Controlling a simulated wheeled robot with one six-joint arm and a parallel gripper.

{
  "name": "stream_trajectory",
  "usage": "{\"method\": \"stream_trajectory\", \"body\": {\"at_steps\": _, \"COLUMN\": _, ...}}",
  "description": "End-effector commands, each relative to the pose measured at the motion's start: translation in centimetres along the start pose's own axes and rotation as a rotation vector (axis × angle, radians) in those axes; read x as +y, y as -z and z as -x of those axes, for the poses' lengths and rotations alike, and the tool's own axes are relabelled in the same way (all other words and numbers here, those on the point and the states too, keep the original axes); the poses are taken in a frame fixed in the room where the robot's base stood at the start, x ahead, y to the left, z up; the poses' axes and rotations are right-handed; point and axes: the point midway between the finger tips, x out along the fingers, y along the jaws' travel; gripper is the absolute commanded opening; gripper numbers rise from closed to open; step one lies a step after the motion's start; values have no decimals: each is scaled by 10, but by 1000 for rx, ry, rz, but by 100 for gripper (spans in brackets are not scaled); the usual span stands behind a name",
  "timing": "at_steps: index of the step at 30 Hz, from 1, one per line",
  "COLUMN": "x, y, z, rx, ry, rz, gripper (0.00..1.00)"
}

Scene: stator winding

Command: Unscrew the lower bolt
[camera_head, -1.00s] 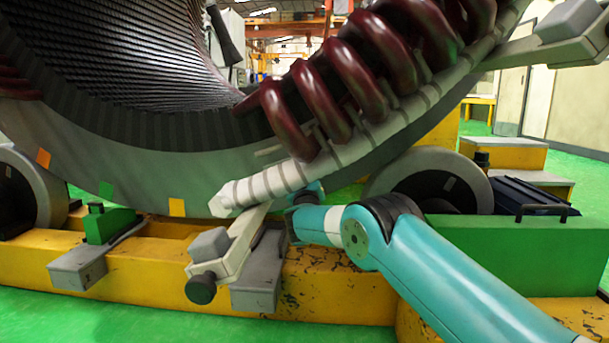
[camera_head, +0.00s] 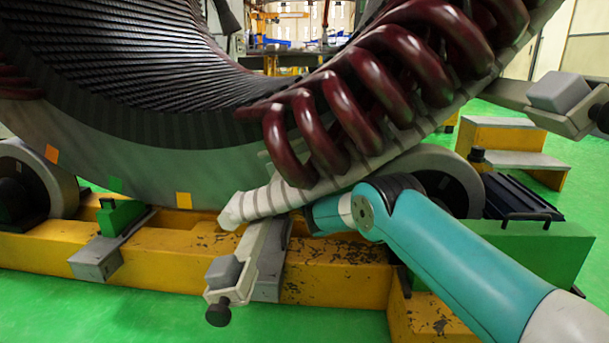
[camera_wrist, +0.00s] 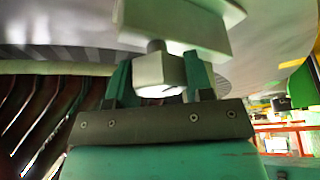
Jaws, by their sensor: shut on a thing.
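In the wrist view, the lower bolt (camera_wrist: 172,72) shows as a pale, blocky head on a short dark shank below a pale green-white bracket (camera_wrist: 175,28). My gripper (camera_wrist: 158,76) has its two dark green fingers on either side of the head, shut on it. In the head view, my teal arm reaches in from the lower right, and its end goes under the pale segmented band (camera_head: 262,200). The bolt and my fingers are hidden there.
The stator ring (camera_head: 130,165) with dark red coils (camera_head: 335,110) hangs over a yellow base (camera_head: 340,270). A pale clamp arm with a black knob (camera_head: 219,313) juts out at lower centre. Green floor is free at front left.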

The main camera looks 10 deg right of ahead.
Motion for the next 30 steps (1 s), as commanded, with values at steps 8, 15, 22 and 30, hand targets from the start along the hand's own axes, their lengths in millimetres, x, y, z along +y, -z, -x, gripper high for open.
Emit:
{"method": "stream_trajectory", "body": {"at_steps": 8, "x": -1, "y": -1, "z": 0, "rx": -1, "ry": 9, "rz": 18, "gripper": 24}}
{"method": "stream_trajectory", "body": {"at_steps": 15, "x": -1, "y": -1, "z": 0, "rx": -1, "ry": 8, "rz": 17, "gripper": 50}}
{"method": "stream_trajectory", "body": {"at_steps": 22, "x": 0, "y": 0, "z": 0, "rx": -1, "ry": 7, "rz": 17, "gripper": 73}}
{"method": "stream_trajectory", "body": {"at_steps": 30, "x": -3, "y": 3, "z": 4, "rx": 1, "ry": 11, "rz": 16, "gripper": 73}}
